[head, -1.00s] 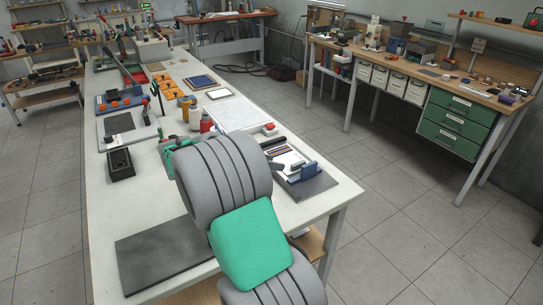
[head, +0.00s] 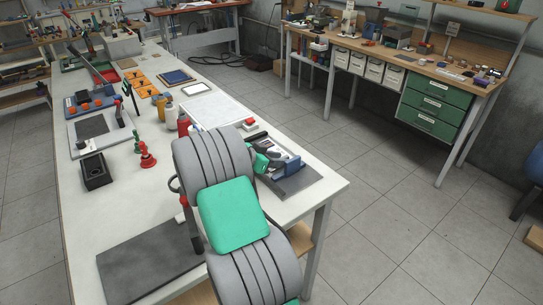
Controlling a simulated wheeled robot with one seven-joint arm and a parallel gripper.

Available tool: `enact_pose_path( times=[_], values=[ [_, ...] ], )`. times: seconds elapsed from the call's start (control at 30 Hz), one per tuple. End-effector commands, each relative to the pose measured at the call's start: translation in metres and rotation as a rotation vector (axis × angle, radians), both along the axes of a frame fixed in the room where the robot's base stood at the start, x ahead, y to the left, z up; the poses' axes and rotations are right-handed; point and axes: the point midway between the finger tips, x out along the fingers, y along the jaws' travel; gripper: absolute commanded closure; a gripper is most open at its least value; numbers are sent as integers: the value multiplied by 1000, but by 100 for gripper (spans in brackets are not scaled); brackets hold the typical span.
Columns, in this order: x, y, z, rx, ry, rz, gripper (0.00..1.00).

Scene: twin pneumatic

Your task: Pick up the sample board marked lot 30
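No lot marking is readable, so I cannot tell which piece is the lot 30 board. A blue piece (head: 289,166) stands on a dark grey mat (head: 300,183) at the right edge of the white table. In the earlier view, flat pieces with dark and reddish strips lay beside it; my arm now covers most of that spot. My gripper (head: 268,160), partly hidden behind my own grey and green arm, is at the left side of the blue piece. I cannot tell whether they touch, or whether its fingers are open or shut.
On the white table (head: 225,80), a red and a yellow bottle (head: 171,116), a red stand (head: 147,156) and a black box (head: 96,170) are left of my arm. A large dark mat (head: 150,265) lies in front. A bench with green drawers (head: 432,115) stands at the right.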

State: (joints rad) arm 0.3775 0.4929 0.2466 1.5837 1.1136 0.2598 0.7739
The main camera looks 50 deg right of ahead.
Motion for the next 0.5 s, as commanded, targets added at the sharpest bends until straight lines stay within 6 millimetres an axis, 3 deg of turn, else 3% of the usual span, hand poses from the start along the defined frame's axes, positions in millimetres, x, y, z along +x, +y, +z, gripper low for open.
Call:
enact_pose_path(
  times=[0.37,0.5],
  values=[
    [0,0,0,0,1,0,100],
    [0,0,0,0,1,0,100]
  ],
)
